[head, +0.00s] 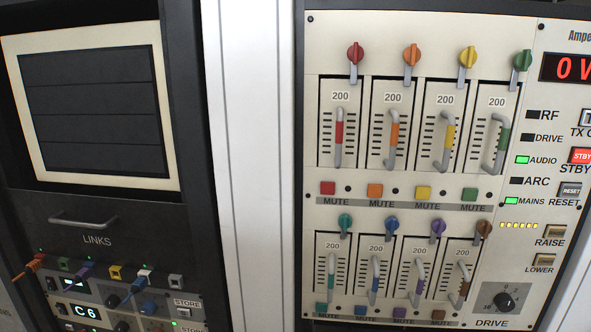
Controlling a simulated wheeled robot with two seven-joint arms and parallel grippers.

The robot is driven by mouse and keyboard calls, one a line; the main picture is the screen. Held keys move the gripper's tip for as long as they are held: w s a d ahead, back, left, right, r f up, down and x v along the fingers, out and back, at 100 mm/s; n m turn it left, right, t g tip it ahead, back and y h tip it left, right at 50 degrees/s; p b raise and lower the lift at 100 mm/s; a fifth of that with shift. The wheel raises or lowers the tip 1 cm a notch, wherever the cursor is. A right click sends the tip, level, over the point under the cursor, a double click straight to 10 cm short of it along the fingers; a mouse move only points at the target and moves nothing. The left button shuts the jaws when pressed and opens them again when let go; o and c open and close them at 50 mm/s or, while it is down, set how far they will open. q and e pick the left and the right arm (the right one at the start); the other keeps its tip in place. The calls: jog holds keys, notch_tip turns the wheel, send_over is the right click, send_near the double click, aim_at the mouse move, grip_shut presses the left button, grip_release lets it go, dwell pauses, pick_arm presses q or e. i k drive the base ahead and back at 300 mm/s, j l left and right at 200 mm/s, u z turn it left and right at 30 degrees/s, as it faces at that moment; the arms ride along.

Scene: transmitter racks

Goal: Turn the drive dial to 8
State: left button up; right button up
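The drive dial (504,301) is a round dark knob on a grey square plate at the bottom right of the cream panel in the head view. Small numbers ring it, and the word DRIVE is printed below its plate to the left. The number its pointer faces is too small to tell. Neither of my grippers is in view, and nothing touches the dial.
RAISE (554,231) and LOWER (544,259) buttons sit above the dial. Handled slider modules (463,284) stand to its left, with coloured knobs above. A white post (250,160) separates this rack from the dark left rack, which has a handle (84,219) and plugged cables.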

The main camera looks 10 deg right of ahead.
aim_at(504, 302)
jog(key=k+l+z, duration=0.1)
jog(key=z, duration=1.35)
jog(key=i+l+u, duration=0.2)
jog(key=l, duration=0.15)
jog(key=l+u, duration=0.2)
jog(key=l, duration=0.15)
